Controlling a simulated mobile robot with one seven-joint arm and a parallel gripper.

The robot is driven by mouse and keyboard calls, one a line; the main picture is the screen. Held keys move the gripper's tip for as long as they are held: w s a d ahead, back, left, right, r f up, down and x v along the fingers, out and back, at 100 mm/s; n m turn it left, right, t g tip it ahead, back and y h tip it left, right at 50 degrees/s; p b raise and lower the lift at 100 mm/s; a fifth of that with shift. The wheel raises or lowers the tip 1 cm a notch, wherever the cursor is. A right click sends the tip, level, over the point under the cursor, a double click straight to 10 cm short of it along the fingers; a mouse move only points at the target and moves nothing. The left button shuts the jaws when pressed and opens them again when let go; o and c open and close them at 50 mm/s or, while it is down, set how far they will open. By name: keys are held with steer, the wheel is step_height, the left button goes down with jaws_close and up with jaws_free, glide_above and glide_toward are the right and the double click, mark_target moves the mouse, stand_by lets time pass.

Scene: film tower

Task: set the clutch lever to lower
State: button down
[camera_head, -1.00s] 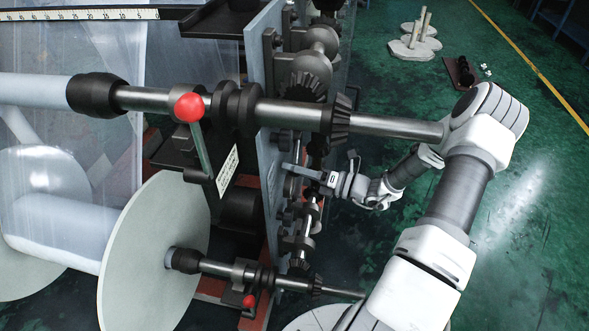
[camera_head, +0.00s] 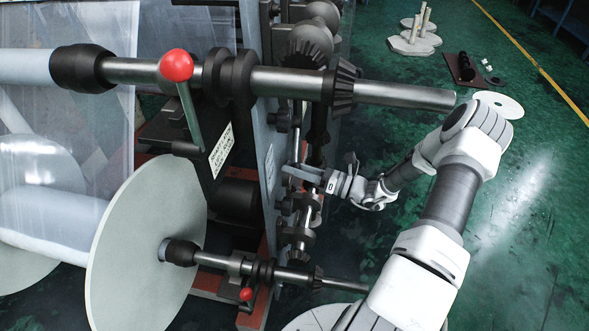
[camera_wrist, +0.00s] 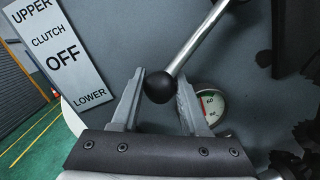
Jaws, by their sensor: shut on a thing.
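The clutch lever (camera_wrist: 196,43) in the wrist view is a bright metal rod with a black ball knob (camera_wrist: 159,88). It slants from the upper right down to the knob at the lower left. My gripper (camera_wrist: 160,78) has one finger on each side of the knob and is shut on it. The clutch label plate (camera_wrist: 62,55) reads UPPER, OFF and LOWER; the knob is right of the word LOWER, about level with it in the picture.
A round gauge (camera_wrist: 210,104) is partly hidden behind the right finger. In the head view, the upper shaft (camera_head: 405,94) sticks out above my arm and the lower shaft (camera_head: 340,284) below it. Bevel gears (camera_head: 343,88) stand close by. Green floor at right is mostly open.

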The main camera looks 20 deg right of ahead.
steer(key=shift+d+f, duration=0.1)
stand_by(0.3)
steer(key=shift+c, duration=2.1)
jaws_free()
steer(key=p+v, duration=0.1)
steer(key=v, duration=1.6)
steer(key=shift+d+p, duration=0.15)
steer(key=shift+p, duration=0.25)
steer(key=shift+f, duration=0.1)
